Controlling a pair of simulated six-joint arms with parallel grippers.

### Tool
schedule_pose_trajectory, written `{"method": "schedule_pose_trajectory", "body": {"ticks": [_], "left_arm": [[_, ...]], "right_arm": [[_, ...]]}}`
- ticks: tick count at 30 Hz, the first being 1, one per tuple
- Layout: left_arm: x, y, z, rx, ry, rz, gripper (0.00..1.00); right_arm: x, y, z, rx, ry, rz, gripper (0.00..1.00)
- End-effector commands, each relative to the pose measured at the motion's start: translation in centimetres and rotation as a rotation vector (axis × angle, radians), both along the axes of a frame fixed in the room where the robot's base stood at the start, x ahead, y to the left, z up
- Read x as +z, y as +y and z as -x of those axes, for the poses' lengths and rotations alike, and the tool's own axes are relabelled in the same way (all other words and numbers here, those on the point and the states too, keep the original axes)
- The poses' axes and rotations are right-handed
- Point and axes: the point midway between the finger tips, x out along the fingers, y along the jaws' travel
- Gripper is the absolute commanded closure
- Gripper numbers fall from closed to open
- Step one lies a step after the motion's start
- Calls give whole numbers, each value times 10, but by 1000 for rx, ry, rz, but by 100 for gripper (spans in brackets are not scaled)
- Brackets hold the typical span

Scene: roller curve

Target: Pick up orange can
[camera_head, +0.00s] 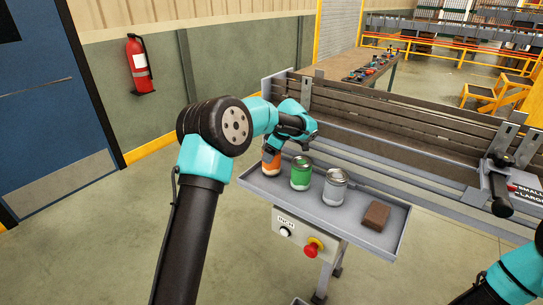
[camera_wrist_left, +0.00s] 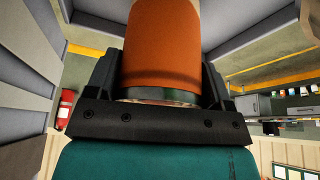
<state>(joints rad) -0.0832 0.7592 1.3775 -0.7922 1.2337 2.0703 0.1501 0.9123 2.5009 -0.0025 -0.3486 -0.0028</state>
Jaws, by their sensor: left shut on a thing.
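The orange can (camera_head: 271,162) stands at the left end of the grey tray (camera_head: 333,219) in the head view. My left gripper (camera_head: 274,147) is at the can, and the arm partly covers its top. In the left wrist view the orange can (camera_wrist_left: 163,50) sits between the two dark fingers of my left gripper (camera_wrist_left: 162,85), which is shut on it. I cannot tell whether the can touches the tray. Part of my right arm shows at the lower right of the head view, but its gripper is out of sight.
A green can (camera_head: 301,174), a grey can (camera_head: 335,187) and a brown block (camera_head: 375,216) stand to the right on the tray. A conveyor with side rails (camera_head: 400,125) runs behind it. A control box with a red button (camera_head: 313,247) is below the tray's front.

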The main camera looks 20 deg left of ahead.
Motion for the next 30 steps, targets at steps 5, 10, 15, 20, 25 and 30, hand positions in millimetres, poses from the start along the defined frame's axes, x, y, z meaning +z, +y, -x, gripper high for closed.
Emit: {"method": "schedule_pose_trajectory", "body": {"ticks": [5, 10, 15, 20, 25, 30], "left_arm": [[18, 0, -1, 1, -5, 0, 52], [27, -3, 6, 0, -1, 0, 52], [29, -9, 21, -1, -2, 0, 52], [31, -20, 43, -3, -1, 0, 52], [35, -35, 77, -3, -1, 0, 52], [38, -51, 110, -3, -1, 0, 52]], "right_arm": [[0, 0, 0, 0, 0, 0, 57], [0, 0, 0, 0, 0, 0, 57], [0, 0, 0, 0, 0, 0, 57], [0, 0, 0, 0, 0, 0, 57], [0, 0, 0, 0, 0, 0, 57], [0, 0, 0, 0, 0, 0, 57]]}}
